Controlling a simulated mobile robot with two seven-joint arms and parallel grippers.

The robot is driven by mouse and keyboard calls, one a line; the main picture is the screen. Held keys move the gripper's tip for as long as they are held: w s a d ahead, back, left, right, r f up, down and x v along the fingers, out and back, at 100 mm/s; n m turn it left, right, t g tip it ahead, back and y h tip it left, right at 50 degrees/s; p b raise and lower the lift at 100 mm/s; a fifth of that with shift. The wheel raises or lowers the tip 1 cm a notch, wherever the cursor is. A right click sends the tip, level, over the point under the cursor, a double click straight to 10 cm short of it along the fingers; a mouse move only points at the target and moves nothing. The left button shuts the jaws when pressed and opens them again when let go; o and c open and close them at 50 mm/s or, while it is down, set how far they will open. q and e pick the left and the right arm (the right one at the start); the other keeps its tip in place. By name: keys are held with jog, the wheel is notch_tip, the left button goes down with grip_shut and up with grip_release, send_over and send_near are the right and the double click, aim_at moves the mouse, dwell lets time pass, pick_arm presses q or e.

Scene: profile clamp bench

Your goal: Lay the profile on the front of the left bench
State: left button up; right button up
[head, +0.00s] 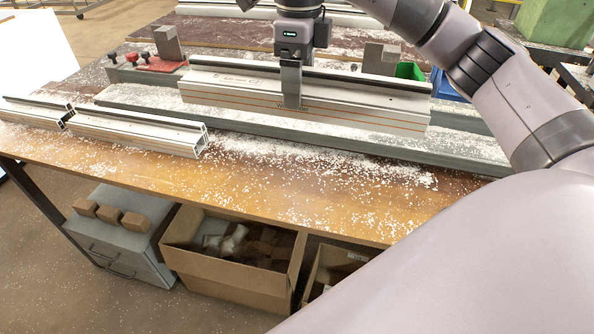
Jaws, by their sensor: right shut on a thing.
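A long silver profile (365,110) with a dark groove on top and thin orange lines along its side lies level over the grey clamp bed (440,150). I cannot tell whether it touches the bed. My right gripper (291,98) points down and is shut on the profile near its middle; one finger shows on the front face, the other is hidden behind. Two more silver profiles, one long (135,130) and one at the left edge (35,112), lie end to end on the front left of the wooden bench (290,190). My left gripper is not in view.
Red clamps (160,64) and a grey block (167,43) stand at the bed's left; another grey block (381,59) and a green bin (409,71) are behind the profile. White chips cover the bench. The front middle is otherwise clear. Cardboard boxes (230,285) stand below.

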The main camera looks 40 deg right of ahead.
jog(key=shift+w+d+r, duration=0.1)
jog(key=shift+w+d, duration=0.15)
jog(key=shift+w, duration=0.1)
jog(key=shift+f, duration=0.25)
notch_tip(320, 180, down, 19)
jog(key=shift+w+f, duration=0.1)
jog(key=shift+f, duration=0.1)
jog(key=shift+f, duration=0.15)
jog(key=o, duration=1.4)
notch_tip(320, 180, up, 12)
jog(key=shift+r+b, duration=0.1)
jog(key=shift+b, duration=0.35)
